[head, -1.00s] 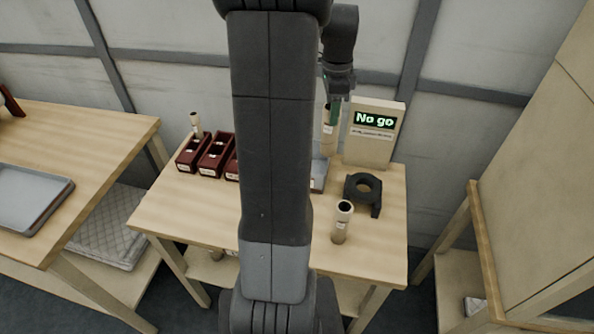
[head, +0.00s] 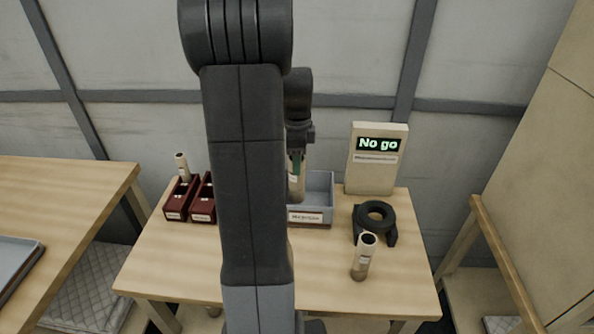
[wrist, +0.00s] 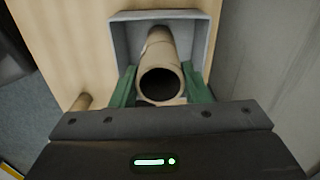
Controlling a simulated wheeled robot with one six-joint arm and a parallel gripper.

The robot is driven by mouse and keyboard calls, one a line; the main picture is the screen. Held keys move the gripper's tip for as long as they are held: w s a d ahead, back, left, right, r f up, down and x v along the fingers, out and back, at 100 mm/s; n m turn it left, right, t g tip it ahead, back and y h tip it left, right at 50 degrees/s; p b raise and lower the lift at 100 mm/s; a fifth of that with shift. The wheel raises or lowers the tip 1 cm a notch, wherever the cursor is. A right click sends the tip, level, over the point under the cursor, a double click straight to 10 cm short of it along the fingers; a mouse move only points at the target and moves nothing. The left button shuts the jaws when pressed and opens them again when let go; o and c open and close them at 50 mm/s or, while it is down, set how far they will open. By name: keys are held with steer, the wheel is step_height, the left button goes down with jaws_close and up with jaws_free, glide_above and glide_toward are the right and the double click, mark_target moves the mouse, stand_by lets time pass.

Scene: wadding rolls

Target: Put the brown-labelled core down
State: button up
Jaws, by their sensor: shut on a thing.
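My gripper (head: 298,165), with green fingers, is shut on a tan hollow core (head: 296,186), held roughly upright. In the wrist view the core (wrist: 162,58) sits between the green fingers (wrist: 160,88), its open end toward the camera. A pale label patch shows on it in the head view; its colour is hard to tell. A grey-blue tray (head: 325,182) with a labelled front lies beneath and around the core's far end; it shows in the wrist view too (wrist: 118,45). Whether the core touches the tray floor is hidden.
Another labelled core (head: 361,262) stands upright on the table (head: 300,265), near a black ring fixture (head: 357,216). A display (head: 372,180) behind reads "No go". Dark red bins (head: 175,212) stand at left, one with a core (head: 182,165) upright in it. My arm hides the table's middle.

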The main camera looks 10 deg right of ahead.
steer(key=shift+f, duration=1.55)
steer(key=shift+f, duration=0.3)
steer(key=o, duration=0.8)
steer(key=shift+c, duration=0.2)
step_height(320, 180, up, 13)
steer(key=shift+f, duration=0.2)
